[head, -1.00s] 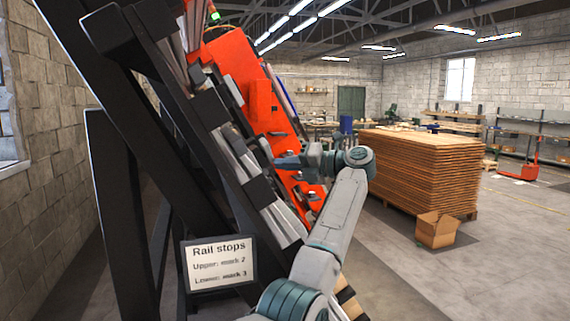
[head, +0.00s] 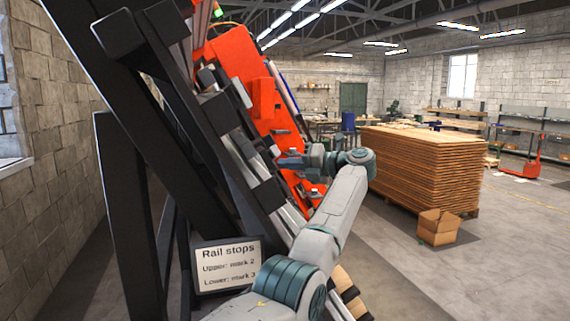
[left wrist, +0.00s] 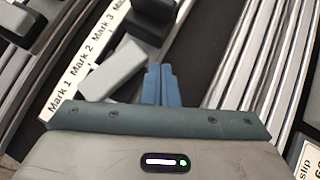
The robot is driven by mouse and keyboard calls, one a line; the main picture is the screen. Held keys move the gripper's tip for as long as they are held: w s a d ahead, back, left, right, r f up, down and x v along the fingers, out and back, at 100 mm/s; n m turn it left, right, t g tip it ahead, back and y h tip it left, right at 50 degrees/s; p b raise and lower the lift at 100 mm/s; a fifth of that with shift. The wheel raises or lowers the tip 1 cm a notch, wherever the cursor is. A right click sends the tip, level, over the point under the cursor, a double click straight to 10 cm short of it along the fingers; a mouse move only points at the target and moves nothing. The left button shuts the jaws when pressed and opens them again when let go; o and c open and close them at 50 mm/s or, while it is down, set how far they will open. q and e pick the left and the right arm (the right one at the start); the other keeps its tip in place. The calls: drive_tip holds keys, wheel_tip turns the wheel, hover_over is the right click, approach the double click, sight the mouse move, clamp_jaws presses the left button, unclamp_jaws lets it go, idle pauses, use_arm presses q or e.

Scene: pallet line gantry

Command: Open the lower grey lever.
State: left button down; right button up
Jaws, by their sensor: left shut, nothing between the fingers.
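A grey lever (left wrist: 115,69) lies tilted beside a white strip printed Mark 1, Mark 2 and Mark 3 in the left wrist view. It meets a black block (left wrist: 136,22) at its upper end. My left gripper (left wrist: 160,72) is shut and empty, its blue fingertips just right of the lever; whether they touch it I cannot tell. In the head view the left gripper (head: 286,162) is beside the slanted rails, and the lever is not clear there. A sign (head: 227,265) reads Rail stops, Upper: mark 2, Lower: mark 3. My right gripper is not in view.
Silver rails (left wrist: 262,60) run past the fingers on the right. A black slanted frame (head: 130,120) and an orange machine body (head: 235,60) stand close to the arm. A wood stack (head: 420,170) and a cardboard box (head: 438,227) are at the right, with open floor beyond.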

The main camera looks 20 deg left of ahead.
use_arm(q)
drive_tip(key=shift+d, duration=0.1)
idle(0.5)
drive_tip(key=d+b, duration=0.1)
drive_tip(key=d, duration=0.6)
drive_tip(key=shift+r+b, duration=0.25)
drive_tip(key=shift+b, duration=0.15)
drive_tip(key=shift+w+d+f, duration=0.1)
